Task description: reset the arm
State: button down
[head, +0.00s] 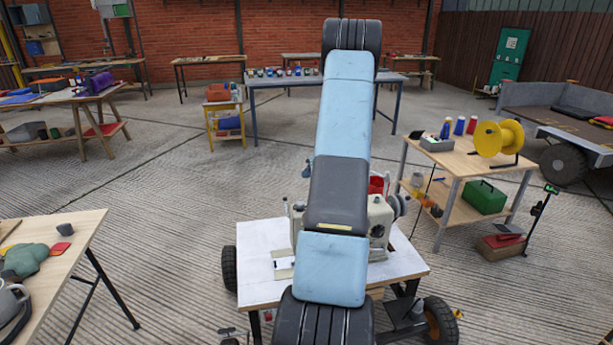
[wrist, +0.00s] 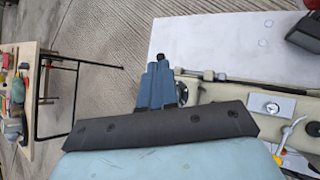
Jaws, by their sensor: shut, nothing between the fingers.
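My arm rises through the middle of the head view in light blue and dark grey links. My gripper (wrist: 160,72) shows in the wrist view as blue fingers held together beyond a dark bar, with nothing between them. In the head view the white table (head: 262,285) carries the cream machine (head: 378,222), partly hidden by my arm.
A left workbench (head: 75,235) holds grey-green items. At right, a wooden cart (head: 455,160) carries a yellow reel (head: 490,138) and a green box (head: 485,197). A blue-framed table (head: 300,82) with small pots stands behind. Open concrete floor (head: 170,185) lies between the tables.

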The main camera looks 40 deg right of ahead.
dwell(0.3)
jog(key=a+r+n+g+y, duration=0.1)
jog(key=a+r+n, duration=0.7)
jog(key=a, duration=0.4)
jog(key=a+r+n+g+y, duration=0.1)
jog(key=a+r+n, duration=0.4)
jog(key=a+r, duration=0.55)
jog(key=s+a+r+n+g, duration=0.1)
jog(key=s+a+r+n, duration=0.35)
jog(key=a, duration=0.35)
jog(key=s+a+r+n+g, duration=0.1)
jog(key=s+a+r+n, duration=0.35)
jog(key=a+n, duration=0.2)
jog(key=s+a+r+n+h, duration=0.1)
jog(key=s+a+n, duration=0.4)
jog(key=s+n, duration=0.3)
jog(key=s+a+r+n+h, duration=0.2)
jog(key=s+a+n, duration=0.3)
jog(key=s, duration=1)
jog(key=n, duration=0.2)
jog(key=shift+a+r+n+h, duration=0.2)
jog(key=shift+r+n+h, duration=0.1)
jog(key=shift+n, duration=0.1)
